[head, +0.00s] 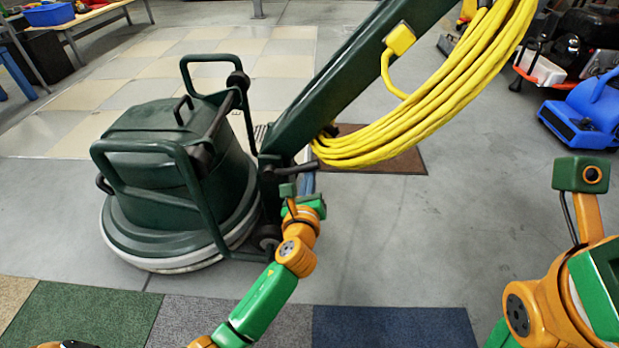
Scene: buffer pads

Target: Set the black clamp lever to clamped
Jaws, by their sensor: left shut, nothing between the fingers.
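The floor machine has a dark green motor housing (165,160) on a round base and a thick slanted green handle column (335,90). A short black clamp lever (303,167) sticks out to the right near the foot of the column. My left gripper (288,190) is shut and empty, just below the lever and close to the column's foot. Its fingertips are small and partly lost against the dark machine, so I cannot tell whether they touch the lever. My right arm shows at the right edge, but I cannot make out its gripper there.
A yellow cable coil (440,105) hangs from the column. A dark green tube frame (185,160) surrounds the housing. A blue machine (590,112) stands at the far right. Carpet tiles (395,328) lie in front.

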